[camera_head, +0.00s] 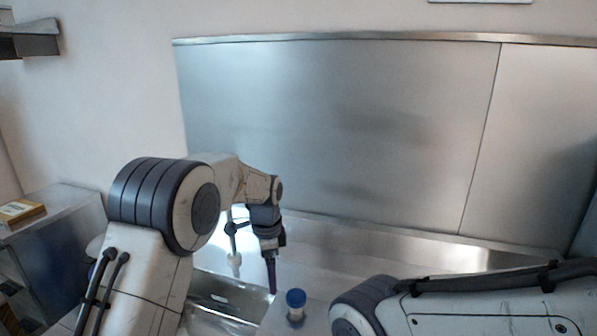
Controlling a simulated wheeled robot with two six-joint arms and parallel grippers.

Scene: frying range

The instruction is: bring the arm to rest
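My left arm (160,225) comes up from the lower left, bends at its large banded joint and reaches out over the steel counter. My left gripper (271,278) points down above the counter, beside the basin. Its dark fingers are seen nearly edge-on, so their gap cannot be told. My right arm (480,305) lies across the lower right corner. Its gripper is outside the picture.
A small blue-capped container (296,299) stands just right of my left gripper. A steel basin (225,297) lies below my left arm. A steel back panel (340,130) rises behind. A yellowish box (20,211) lies on a steel cabinet (62,207) at left.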

